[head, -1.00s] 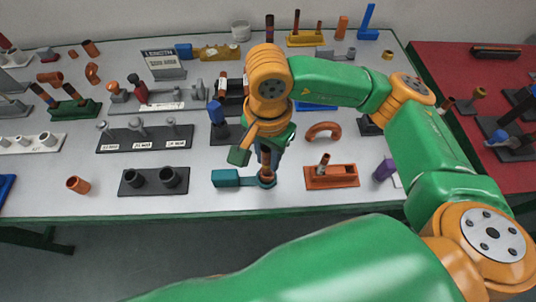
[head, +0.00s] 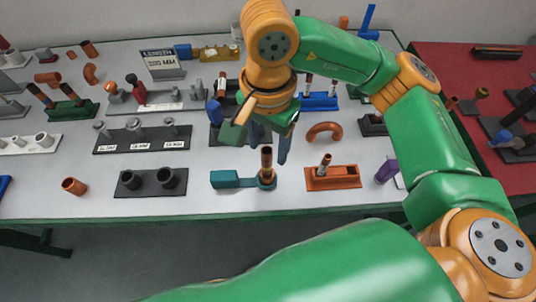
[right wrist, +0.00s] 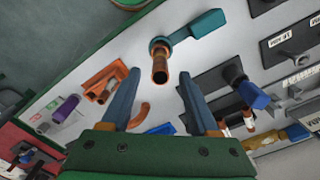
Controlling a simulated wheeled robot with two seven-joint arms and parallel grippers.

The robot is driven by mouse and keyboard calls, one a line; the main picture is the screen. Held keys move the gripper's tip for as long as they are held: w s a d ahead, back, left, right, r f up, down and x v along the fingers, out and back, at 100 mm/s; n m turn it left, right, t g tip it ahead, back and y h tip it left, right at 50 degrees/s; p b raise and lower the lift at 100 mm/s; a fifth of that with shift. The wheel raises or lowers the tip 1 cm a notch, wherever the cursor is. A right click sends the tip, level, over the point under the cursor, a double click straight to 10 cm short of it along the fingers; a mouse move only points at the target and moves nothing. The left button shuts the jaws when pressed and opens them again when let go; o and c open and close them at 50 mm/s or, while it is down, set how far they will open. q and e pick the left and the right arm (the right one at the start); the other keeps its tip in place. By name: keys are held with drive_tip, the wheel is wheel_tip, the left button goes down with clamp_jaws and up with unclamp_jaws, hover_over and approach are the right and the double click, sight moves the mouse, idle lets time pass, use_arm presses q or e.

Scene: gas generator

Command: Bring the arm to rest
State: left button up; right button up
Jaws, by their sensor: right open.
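My right gripper (head: 268,145) is open and empty above the table, just behind a teal holder (head: 226,179). It also shows in the right wrist view (right wrist: 157,100), its two blue-grey fingers spread apart. A copper tube (head: 266,160) stands upright in the round end of the teal holder, near the table's front edge. In the right wrist view the copper tube (right wrist: 160,66) appears between and beyond the fingertips, apart from both. My left gripper is not in view.
An orange holder (head: 332,178) with a short tube stands to the right, and a black two-cup holder (head: 153,183) to the left. A copper elbow (head: 324,132) lies behind. Several labelled holders crowd the grey table (head: 220,207). A red table (head: 462,66) stands at right.

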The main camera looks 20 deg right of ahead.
wheel_tip(320, 180, up, 2)
idle(0.5)
